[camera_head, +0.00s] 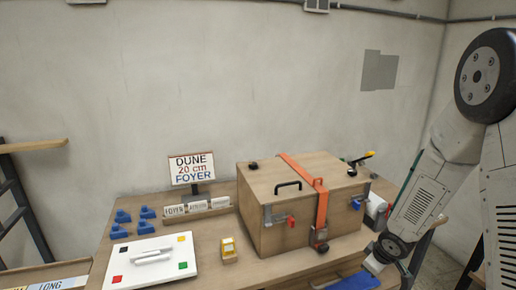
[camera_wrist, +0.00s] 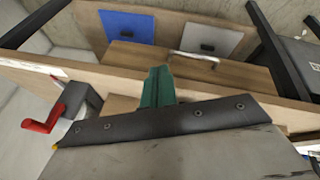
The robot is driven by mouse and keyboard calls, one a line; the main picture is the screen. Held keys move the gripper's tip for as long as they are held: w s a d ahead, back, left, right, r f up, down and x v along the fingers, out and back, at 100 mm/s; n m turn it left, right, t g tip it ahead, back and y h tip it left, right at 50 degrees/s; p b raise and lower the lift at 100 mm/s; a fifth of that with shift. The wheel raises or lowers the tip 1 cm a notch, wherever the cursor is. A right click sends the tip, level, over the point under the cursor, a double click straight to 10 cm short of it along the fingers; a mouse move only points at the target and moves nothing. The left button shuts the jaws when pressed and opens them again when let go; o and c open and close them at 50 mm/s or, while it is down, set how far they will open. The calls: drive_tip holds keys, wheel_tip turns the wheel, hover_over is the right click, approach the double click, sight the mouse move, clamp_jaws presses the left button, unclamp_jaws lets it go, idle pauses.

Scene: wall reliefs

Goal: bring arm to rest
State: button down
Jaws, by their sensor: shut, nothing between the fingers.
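My arm (camera_head: 438,190) comes down along the right side of the head view, beside the right end of the table. Its lower end is bent near the table's right edge, and I cannot make out the fingertips there. In the wrist view my gripper (camera_wrist: 157,85) shows as teal fingers beyond a dark screwed plate. The fingers are together with nothing between them. Behind them are a wooden surface and a blue panel (camera_wrist: 127,25). A red lever (camera_wrist: 45,118) on a grey bracket is to their left.
A wooden chest (camera_head: 285,190) with an orange strap (camera_head: 321,205) stands on the table. A dark frame (camera_head: 20,205) stands far left.

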drive_tip(key=s+r+m+g+h, duration=0.3)
drive_tip(key=s+r+m+g, duration=0.25)
drive_tip(key=s+r, duration=0.95)
drive_tip(key=s+a+r+m+t+y, duration=0.1)
drive_tip(key=s+a+r, duration=0.3)
drive_tip(key=s+r, duration=0.3)
drive_tip(key=s+a+r+m+t+y, duration=0.1)
drive_tip(key=s+a+r+y, duration=0.1)
drive_tip(key=s+a+r, duration=0.3)
drive_tip(key=s+r, duration=0.3)
drive_tip(key=s, duration=0.1)
drive_tip(key=shift+r, duration=0.2)
